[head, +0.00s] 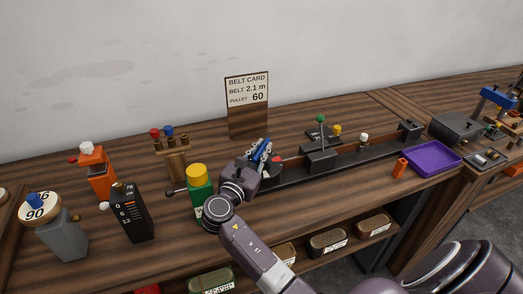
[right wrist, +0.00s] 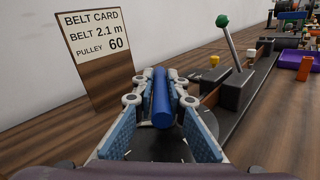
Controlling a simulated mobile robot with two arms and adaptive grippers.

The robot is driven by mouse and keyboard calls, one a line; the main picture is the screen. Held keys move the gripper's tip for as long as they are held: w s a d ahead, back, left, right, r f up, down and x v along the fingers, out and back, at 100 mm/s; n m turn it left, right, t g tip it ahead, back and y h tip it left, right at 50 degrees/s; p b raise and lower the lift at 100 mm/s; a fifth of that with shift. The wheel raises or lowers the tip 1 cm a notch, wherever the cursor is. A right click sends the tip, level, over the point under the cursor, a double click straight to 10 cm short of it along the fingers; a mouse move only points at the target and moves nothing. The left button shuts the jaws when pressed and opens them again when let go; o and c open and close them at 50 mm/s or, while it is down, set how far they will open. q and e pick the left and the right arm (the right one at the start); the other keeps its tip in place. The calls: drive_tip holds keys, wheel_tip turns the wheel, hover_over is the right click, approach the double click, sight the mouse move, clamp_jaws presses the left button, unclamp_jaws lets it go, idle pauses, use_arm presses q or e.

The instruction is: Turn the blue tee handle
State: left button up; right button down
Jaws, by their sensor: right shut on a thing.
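The blue tee handle (right wrist: 162,100) shows in the right wrist view as a thick blue bar. It lies between the two blue-padded fingers of my right gripper (right wrist: 162,78), which is shut on it. In the head view my right gripper (head: 261,155) reaches down to the left end of the long black rail (head: 296,173). There the gripper largely hides the handle, and its base cannot be made out. My left gripper is not in view.
A belt card (head: 247,90) stands behind the gripper. A green-knobbed lever (head: 320,136) rises to the right. A purple tray (head: 431,158) lies farther right.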

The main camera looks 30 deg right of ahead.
sight(262, 146)
drive_tip(key=shift+m+g+h, duration=0.4)
drive_tip(key=shift+g, duration=0.3)
drive_tip(key=c, duration=2)
unclamp_jaws()
drive_tip(key=shift+d, duration=0.1)
drive_tip(key=shift+o, duration=0.2)
wheel_tip(262, 146, up, 10)
